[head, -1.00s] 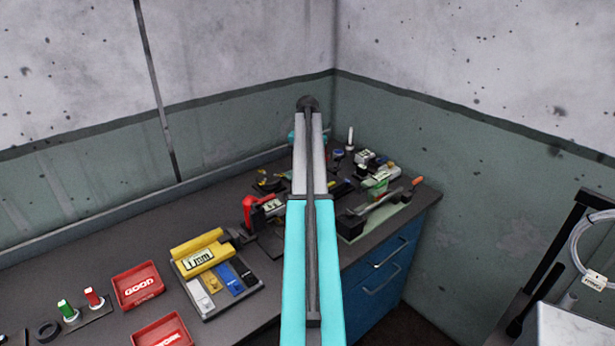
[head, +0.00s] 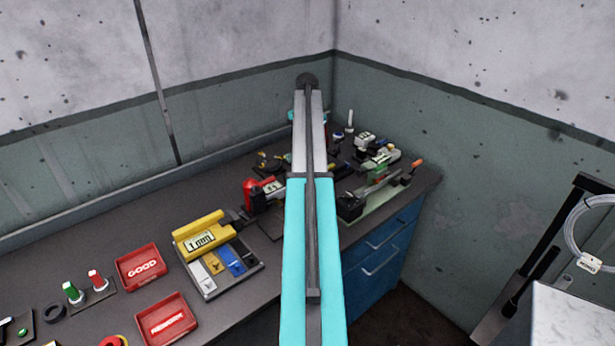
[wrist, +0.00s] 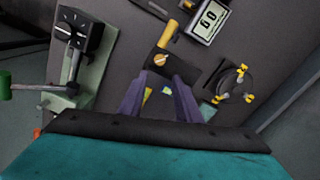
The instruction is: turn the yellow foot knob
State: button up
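In the wrist view, a dark round base carries several small yellow foot knobs around its rim, among them an upper one (wrist: 243,68), a lower left one (wrist: 216,99) and a lower right one (wrist: 249,98). Which one the task names, I cannot tell. My gripper (wrist: 160,76) is open, its two purple fingers apart, left of the round base and not touching it.
A meter reading 60 (wrist: 208,19) lies above the round base in the wrist view. A green fixture with a black dial box (wrist: 82,38) stands at left.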

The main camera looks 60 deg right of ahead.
jog(key=m+b, duration=0.3)
jog(key=m, duration=0.6)
jog(key=shift+m, duration=0.4)
jog(key=shift+f+p, duration=2.1)
jog(key=shift+f, duration=4.75)
grip_shut()
